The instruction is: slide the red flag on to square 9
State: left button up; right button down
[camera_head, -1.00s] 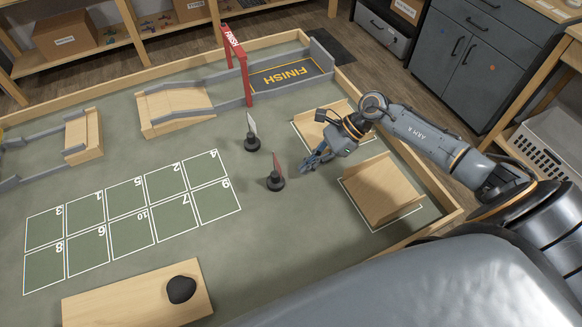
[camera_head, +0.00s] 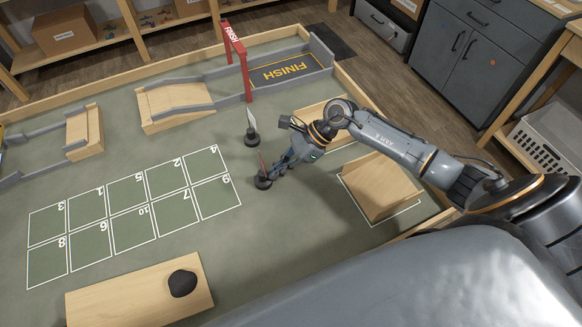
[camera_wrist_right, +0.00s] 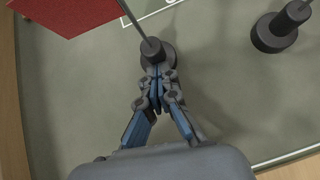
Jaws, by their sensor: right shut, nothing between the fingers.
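The red flag (camera_head: 262,181) stands upright on a dark round base on the green mat, to the right of square 9 (camera_head: 217,199), outside its white outline. My right gripper (camera_head: 273,174) is shut and empty, low beside the flag's base on its right. In the right wrist view, the closed fingertips (camera_wrist_right: 157,74) are at the base (camera_wrist_right: 158,50) and appear to touch it. The red cloth (camera_wrist_right: 65,15) shows at the top left there. My left gripper is not in view.
A white flag (camera_head: 252,137) on a similar base stands just behind the red one. A wooden ramp block (camera_head: 382,187) is at the right. A plank (camera_head: 120,295) with a dark lump (camera_head: 182,283) lies at the front. The mat between flag and square 9 is clear.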

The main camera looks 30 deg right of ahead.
jog(key=a+b, duration=0.1)
jog(key=a, duration=0.3)
jog(key=w+a+b, duration=0.1)
jog(key=a, duration=0.3)
jog(key=w+a+b, duration=0.1)
jog(key=a, duration=0.3)
jog(key=shift+w+a, duration=0.2)
jog(key=shift+a, duration=0.15)
